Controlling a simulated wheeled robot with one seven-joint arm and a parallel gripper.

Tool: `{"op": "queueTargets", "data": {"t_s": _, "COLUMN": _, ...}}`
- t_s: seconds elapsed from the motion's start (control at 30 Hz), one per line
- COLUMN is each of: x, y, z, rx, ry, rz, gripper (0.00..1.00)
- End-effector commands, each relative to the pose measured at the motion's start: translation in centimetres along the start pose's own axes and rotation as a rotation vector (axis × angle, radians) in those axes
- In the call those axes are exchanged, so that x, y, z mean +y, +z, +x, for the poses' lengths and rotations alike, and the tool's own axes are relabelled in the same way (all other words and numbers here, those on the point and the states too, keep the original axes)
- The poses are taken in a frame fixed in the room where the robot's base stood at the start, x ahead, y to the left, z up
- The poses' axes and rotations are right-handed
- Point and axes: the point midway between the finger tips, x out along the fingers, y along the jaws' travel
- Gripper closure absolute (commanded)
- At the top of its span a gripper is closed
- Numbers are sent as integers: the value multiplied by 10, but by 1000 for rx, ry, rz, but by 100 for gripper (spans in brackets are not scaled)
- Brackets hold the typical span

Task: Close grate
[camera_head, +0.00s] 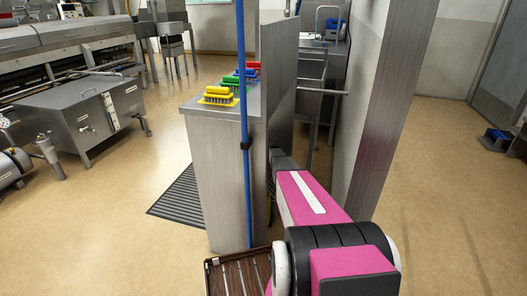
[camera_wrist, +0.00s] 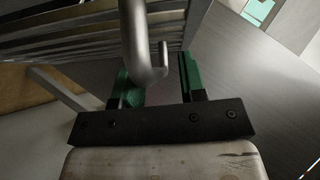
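In the wrist view, a grey metal grate (camera_wrist: 75,36) of parallel slats fills the upper left. A thick curved metal bar (camera_wrist: 138,35) comes down in front of the slats and ends in a hook. My gripper (camera_wrist: 160,76) has two green fingers, spread apart. The bar's lower bend lies beside the left finger and partly in front of it; I cannot tell whether they touch. Nothing is visibly clamped. In the head view my pink arm reaches forward behind a steel panel, which hides my gripper. The grate cannot be made out clearly there.
A steel cabinet (camera_head: 215,150) with several coloured brushes (camera_head: 217,96) on top stands left of my arm. A blue pole (camera_head: 243,160) runs in front. A tall steel panel (camera_head: 385,110) stands to the right.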

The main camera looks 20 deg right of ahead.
Motion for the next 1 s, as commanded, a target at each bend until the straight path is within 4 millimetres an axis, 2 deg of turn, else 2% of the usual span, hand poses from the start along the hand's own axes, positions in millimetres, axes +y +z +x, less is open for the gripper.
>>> {"op": "queueTargets", "data": {"t_s": 0.17, "x": 0, "y": 0, "z": -1, "rx": 0, "ry": 1, "rz": -1, "gripper": 62}}
{"op": "queueTargets", "data": {"t_s": 0.37, "x": 0, "y": 0, "z": -16, "rx": 1, "ry": 1, "rz": -1, "gripper": 62}}
{"op": "queueTargets", "data": {"t_s": 0.8, "x": 0, "y": 1, "z": -94, "rx": 0, "ry": 0, "rz": 0, "gripper": 62}}
{"op": "queueTargets", "data": {"t_s": 1.0, "x": 0, "y": 0, "z": -108, "rx": 0, "ry": 0, "rz": -1, "gripper": 62}}
